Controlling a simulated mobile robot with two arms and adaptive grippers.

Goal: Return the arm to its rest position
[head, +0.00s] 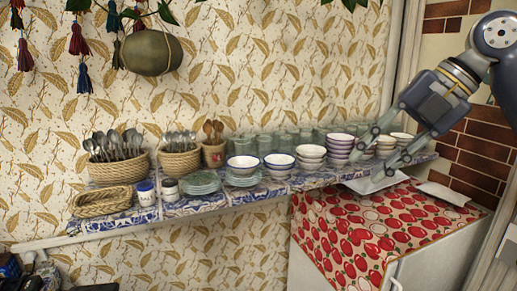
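My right gripper (371,165) reaches in from the upper right, its fingers pointing down and left. Its two fingers are spread apart, with nothing visible held between them. The fingertips overlap the right end of the tiled shelf (215,203) in the picture, in front of stacked bowls and above the red patterned cloth. I cannot tell whether they touch anything. My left gripper is not in view. No samovar or teapot can be made out.
Several bowls (279,162), green plates (200,183), glasses and spoon baskets (118,170) crowd the shelf. A red apple-patterned cloth (385,228) covers a white cabinet below the gripper. A gourd (151,53) hangs at upper left. A brick wall (482,160) is at right.

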